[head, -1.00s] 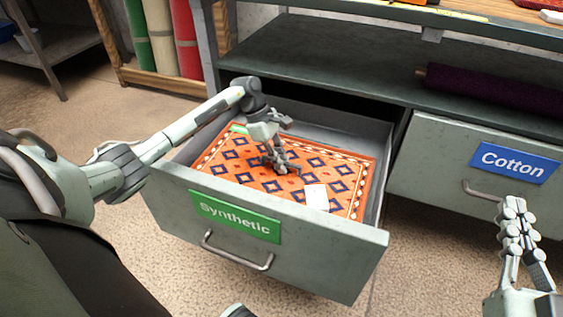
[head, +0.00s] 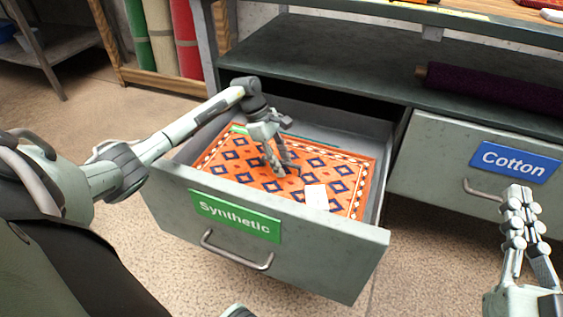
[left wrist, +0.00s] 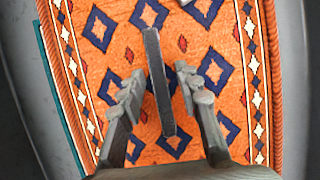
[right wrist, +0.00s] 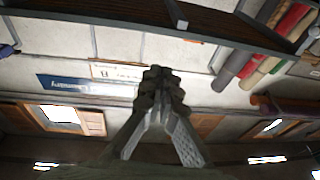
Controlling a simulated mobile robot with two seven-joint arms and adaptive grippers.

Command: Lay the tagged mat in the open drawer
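The orange mat (head: 215,157) with blue diamonds lies flat in the open drawer (head: 167,178) labelled Synthetic. A white tag (head: 316,197) lies on the mat near the drawer front. My left gripper (head: 282,170) is inside the drawer, low over the middle of the mat. In the left wrist view its fingers (left wrist: 158,88) are spread, with a narrow dark grey bar (left wrist: 158,80) between them. I cannot tell whether the bar rests on the mat. My right gripper (head: 520,190) is empty in front of the Cotton drawer. Its fingertips (right wrist: 160,75) meet in the right wrist view.
The closed drawer labelled Cotton (head: 425,165) is at the right. A dark purple roll (head: 490,88) lies on the shelf (head: 330,65) above. Green, cream and red rolls (head: 162,38) stand in a wooden rack behind. The floor in front of the Cotton drawer is bare.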

